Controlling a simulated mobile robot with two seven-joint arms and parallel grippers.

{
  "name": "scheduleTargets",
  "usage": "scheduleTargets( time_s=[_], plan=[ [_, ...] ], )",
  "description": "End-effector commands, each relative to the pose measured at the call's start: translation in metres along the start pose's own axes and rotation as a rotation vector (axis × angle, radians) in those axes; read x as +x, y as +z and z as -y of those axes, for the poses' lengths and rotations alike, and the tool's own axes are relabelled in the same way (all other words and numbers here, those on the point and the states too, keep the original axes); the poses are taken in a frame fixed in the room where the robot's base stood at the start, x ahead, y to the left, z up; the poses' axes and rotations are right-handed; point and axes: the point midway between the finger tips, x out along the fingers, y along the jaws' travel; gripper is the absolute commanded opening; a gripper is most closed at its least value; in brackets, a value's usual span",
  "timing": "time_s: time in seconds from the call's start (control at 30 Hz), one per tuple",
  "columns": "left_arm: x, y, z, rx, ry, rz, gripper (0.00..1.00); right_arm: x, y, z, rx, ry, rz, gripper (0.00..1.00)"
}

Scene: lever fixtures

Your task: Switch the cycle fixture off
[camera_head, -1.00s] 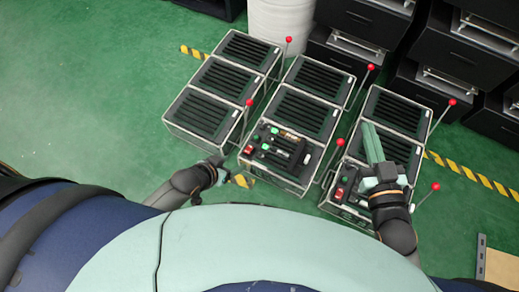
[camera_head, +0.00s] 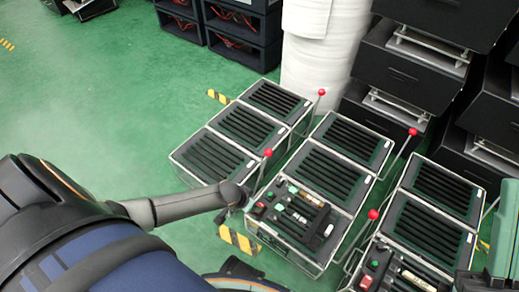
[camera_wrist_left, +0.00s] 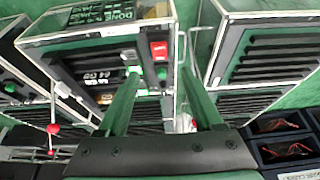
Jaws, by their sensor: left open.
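The front middle fixture (camera_head: 322,240) is a black box with a panel of small buttons, including a red one (camera_head: 259,207). A lever with a red knob (camera_head: 268,152) stands up at its left side. My left gripper (camera_wrist_left: 160,85) is open, its green fingers apart with nothing clearly between them. In the head view my left wrist is at this fixture's left edge, low beside the lever, and the fingers cannot be made out. In the wrist view a red switch (camera_wrist_left: 160,50) and a green button lie ahead. No label identifies the cycle fixture. A part of my right gripper (camera_head: 506,235) shows at the right edge.
More black slatted fixtures (camera_head: 235,133) stand in rows, with other red-knobbed levers (camera_head: 413,131) rising between them. A white column (camera_head: 308,60) and dark racks (camera_head: 410,75) stand behind. Green floor is free at the left.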

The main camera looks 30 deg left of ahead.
Motion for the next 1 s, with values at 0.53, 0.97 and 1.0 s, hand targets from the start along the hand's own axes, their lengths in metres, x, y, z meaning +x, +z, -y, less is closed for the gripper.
scheduleTargets(
  time_s=[0.53,0.97,1.0],
  plan=[
    [0.094,0.001,-0.001,0.002,0.001,-0.002,0.68,-0.048,0.053,0.03,-0.011,-0.025,0.04,0.0],
    [0.1,0.0,-0.001,0.001,0.002,-0.001,0.68,-0.051,0.057,0.033,-0.016,-0.03,0.047,0.0],
    [0.1,0.0,-0.001,0.001,0.002,-0.001,0.68,-0.051,0.057,0.033,-0.016,-0.03,0.047,0.0]
  ],
)
